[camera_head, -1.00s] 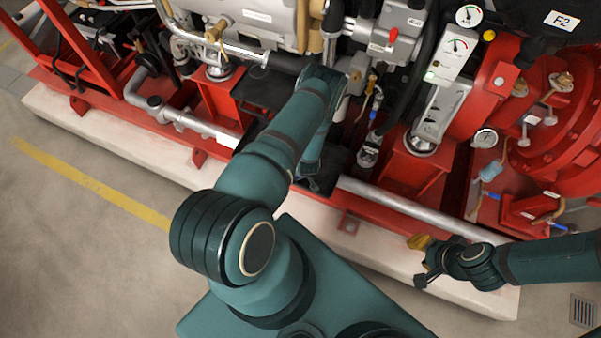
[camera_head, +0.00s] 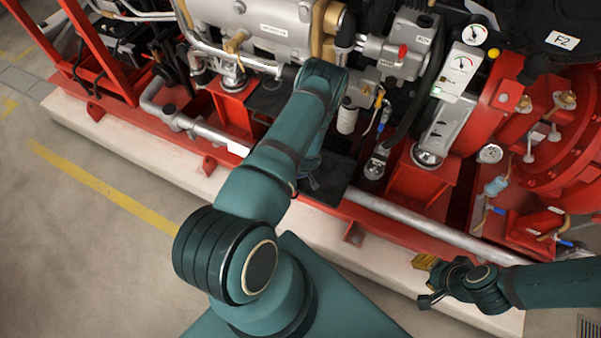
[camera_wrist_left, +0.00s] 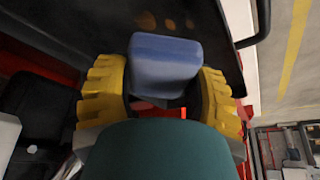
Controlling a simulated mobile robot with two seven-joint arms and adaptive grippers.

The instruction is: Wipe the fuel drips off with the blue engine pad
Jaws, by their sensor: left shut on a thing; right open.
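In the left wrist view, my left gripper (camera_wrist_left: 162,82) has its yellow fingers on both sides of the blue engine pad (camera_wrist_left: 166,55) and is shut on it. The pad is near a dark tray (camera_wrist_left: 100,14). A few orange-brown drips (camera_wrist_left: 147,20) show on the tray just beyond the pad. I cannot tell whether the pad touches the tray. In the head view, my arm hides the pad and most of my left gripper beside the black tray (camera_head: 330,187). My right gripper (camera_head: 428,280) is open and empty, low at the right, above the pale plinth.
The red pump frame (camera_head: 420,185) with a grey pipe (camera_head: 415,221) along its front edge stands on the pale plinth (camera_head: 375,262). The engine (camera_head: 262,22), gauge panel (camera_head: 462,65) and hoses crowd behind the tray. Open floor with a yellow line (camera_head: 100,187) lies at the left.

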